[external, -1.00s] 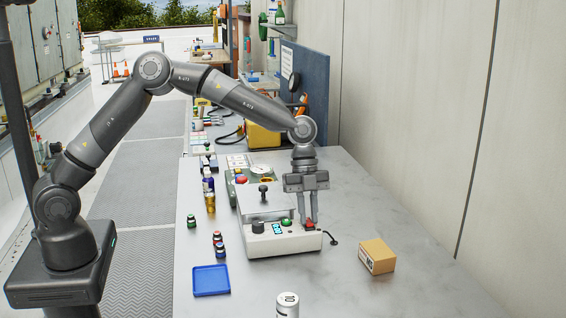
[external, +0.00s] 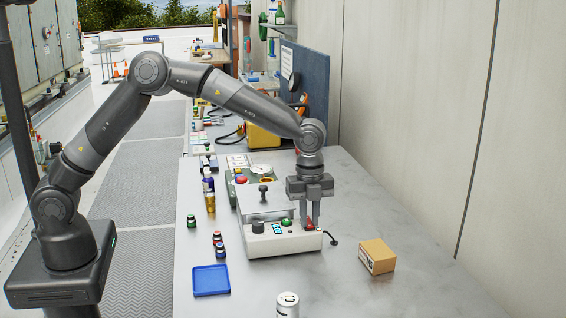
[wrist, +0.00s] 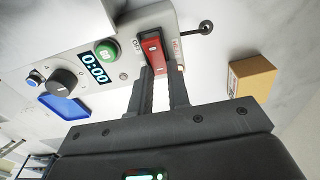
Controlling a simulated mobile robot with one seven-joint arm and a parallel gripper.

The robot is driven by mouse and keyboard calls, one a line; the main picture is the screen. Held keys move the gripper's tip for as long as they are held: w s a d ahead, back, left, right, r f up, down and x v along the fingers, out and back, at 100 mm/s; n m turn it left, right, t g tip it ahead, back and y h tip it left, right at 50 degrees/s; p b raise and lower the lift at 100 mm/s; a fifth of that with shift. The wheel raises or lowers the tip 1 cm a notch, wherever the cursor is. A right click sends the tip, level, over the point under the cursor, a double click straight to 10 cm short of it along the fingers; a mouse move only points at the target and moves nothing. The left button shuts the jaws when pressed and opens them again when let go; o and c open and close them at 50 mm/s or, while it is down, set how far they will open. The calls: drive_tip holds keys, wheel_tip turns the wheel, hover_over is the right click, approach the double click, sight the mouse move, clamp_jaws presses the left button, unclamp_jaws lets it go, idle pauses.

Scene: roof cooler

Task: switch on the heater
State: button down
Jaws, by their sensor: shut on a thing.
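The heater is a white benchtop unit (external: 275,243) with a flat top plate, a dark knob, a green button, a lit display and a red switch (external: 310,224) at its right front corner. In the wrist view the red rocker switch (wrist: 156,50) sits in a dark frame, and the display (wrist: 95,68) reads 0:00. My gripper (external: 311,222) points down at that corner. In the wrist view my gripper (wrist: 161,68) has a finger on each side of the red switch, closed on it. The fingertips partly cover the switch's surround.
A cardboard box (external: 377,257) stands to the right of the heater. A blue tray (external: 211,280) and small bottles (external: 218,244) lie to the left. A white cylinder (external: 287,304) stands at the front.

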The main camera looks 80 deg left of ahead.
sight(308, 224)
drive_tip(key=c, duration=1.4)
unclamp_jaws()
drive_tip(key=shift+o, duration=0.2)
drive_tip(key=shift+r, duration=0.1)
wheel_tip(308, 224, up, 11)
drive_tip(key=shift+a+f, duration=0.2)
drive_tip(key=shift+a, duration=0.1)
